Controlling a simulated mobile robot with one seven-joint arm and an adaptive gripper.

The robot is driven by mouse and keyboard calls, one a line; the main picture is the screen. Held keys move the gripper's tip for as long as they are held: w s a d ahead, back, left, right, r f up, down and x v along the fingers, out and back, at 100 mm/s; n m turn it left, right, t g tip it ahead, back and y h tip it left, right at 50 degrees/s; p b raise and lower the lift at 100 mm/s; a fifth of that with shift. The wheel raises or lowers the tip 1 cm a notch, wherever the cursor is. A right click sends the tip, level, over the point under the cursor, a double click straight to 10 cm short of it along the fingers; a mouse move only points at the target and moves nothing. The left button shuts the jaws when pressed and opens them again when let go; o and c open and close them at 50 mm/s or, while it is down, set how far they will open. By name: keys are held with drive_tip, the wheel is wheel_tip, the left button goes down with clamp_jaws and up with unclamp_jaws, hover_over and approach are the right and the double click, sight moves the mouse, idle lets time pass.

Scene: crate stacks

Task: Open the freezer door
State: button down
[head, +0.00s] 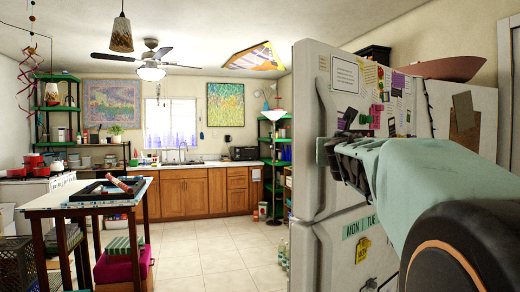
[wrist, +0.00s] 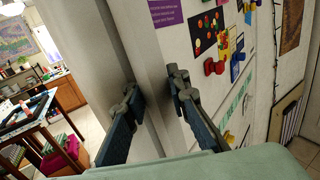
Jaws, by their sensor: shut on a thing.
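The white fridge-freezer stands at the right in the head view, with the freezer door (head: 307,130) as its upper part and a lower door (head: 305,255) below a horizontal gap. My gripper (head: 335,152) is at the lower part of the freezer door, near its vertical edge. In the wrist view my gripper (wrist: 157,88) has one dark finger on each side of a pale upright part of the freezer door (wrist: 148,50) and is shut on it. I cannot tell whether that part is a handle or the door's edge. My arm hides some of the fridge in the head view.
Magnets and papers (head: 372,88) cover the fridge's right-hand face. A reddish bowl (head: 445,68) rests on top. A table (head: 65,197) with a dark tray stands at the left. Tiled floor (head: 205,265) is clear between the table and the fridge. Wooden cabinets (head: 185,194) line the back wall.

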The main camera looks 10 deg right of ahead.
drive_tip(key=shift+w+a+f+y, duration=0.15)
drive_tip(key=shift+w+a+f, duration=0.05)
drive_tip(key=shift+a, duration=0.2)
drive_tip(key=shift+w+a+f+y, duration=0.15)
drive_tip(key=shift+a, duration=0.25)
drive_tip(key=c, duration=1.7)
unclamp_jaws()
drive_tip(key=shift+s+a, duration=0.1)
drive_tip(key=shift+a, duration=0.1)
drive_tip(key=shift+r, duration=0.15)
drive_tip(key=shift+r, duration=0.15)
